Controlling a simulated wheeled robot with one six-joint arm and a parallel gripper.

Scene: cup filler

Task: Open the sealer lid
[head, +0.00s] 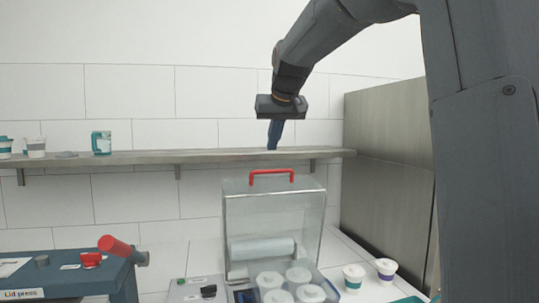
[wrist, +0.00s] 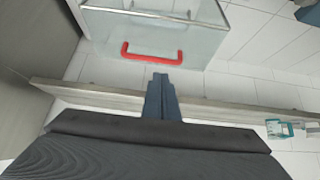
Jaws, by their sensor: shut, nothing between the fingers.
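The sealer lid (head: 270,215) is a clear, box-like cover. It stands raised and upright behind the sealer's cup tray, with its red handle (head: 271,171) at the top. In the wrist view the lid (wrist: 205,35) and red handle (wrist: 152,58) lie just beyond my fingertips. My gripper (head: 272,146) is shut and empty, pointing down above the handle, with a gap in the head view. Its closed fingers also show in the wrist view (wrist: 161,78). A pale film roll (head: 263,249) shows through the lid.
White-lidded cups (head: 298,274) sit in the sealer's tray; two more cups (head: 385,267) stand to the right. A wall shelf (head: 180,157) runs behind my gripper. The blue lid press (head: 70,275) is at left, a grey cabinet (head: 390,170) at right.

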